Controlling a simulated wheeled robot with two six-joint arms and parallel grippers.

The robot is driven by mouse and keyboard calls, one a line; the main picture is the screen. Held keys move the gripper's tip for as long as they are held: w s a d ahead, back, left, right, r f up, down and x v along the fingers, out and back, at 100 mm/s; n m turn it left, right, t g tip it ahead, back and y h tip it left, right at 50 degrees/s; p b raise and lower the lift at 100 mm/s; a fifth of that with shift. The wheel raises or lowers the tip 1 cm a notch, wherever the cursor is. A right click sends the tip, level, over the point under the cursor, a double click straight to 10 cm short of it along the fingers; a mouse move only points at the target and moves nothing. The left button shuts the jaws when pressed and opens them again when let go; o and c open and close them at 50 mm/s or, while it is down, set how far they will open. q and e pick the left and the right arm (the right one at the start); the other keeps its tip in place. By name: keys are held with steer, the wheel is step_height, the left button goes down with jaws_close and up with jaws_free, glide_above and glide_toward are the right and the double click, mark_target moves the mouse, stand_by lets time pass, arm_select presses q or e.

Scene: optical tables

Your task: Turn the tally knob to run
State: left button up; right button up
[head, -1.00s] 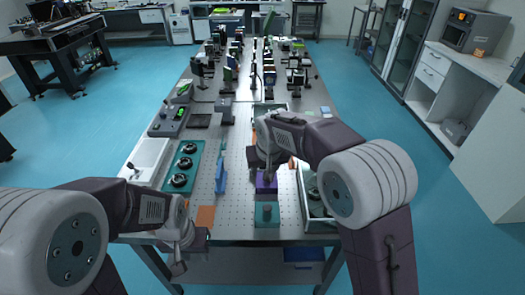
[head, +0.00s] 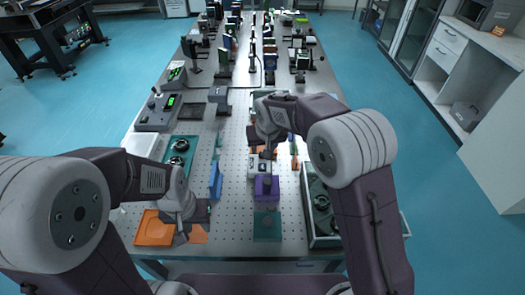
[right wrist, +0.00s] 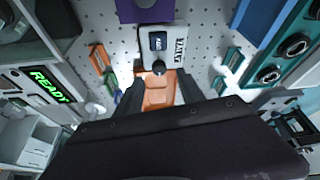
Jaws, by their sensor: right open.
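The tally unit (head: 259,168) is a pale grey box behind a purple block (head: 266,187) on the table. In the right wrist view the tally unit (right wrist: 178,42) shows its TALLY label, a small dark display and a dark round knob (right wrist: 158,68). My right gripper (head: 268,152) is above the tally unit. In the wrist view its fingers (right wrist: 159,77) are apart, with the knob in line with the gap between their tips; I cannot tell the depth. My left gripper (head: 180,236) is low over the front left of the table, its fingers unclear.
A teal block (head: 267,226) stands in front of the purple one. A blue upright piece (head: 215,181) is to the left, and a grey tray (head: 309,230) to the right. A green READY display (right wrist: 52,84) shows in the wrist view.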

arm_select(q)
steer(key=shift+w+f, duration=0.1)
steer(key=shift+w, duration=0.25)
arm_select(e)
steer(key=x, duration=0.5)
steer(key=shift+w+r, duration=0.15)
arm_select(q)
steer(key=shift+s, duration=0.2)
arm_select(e)
jaws_close()
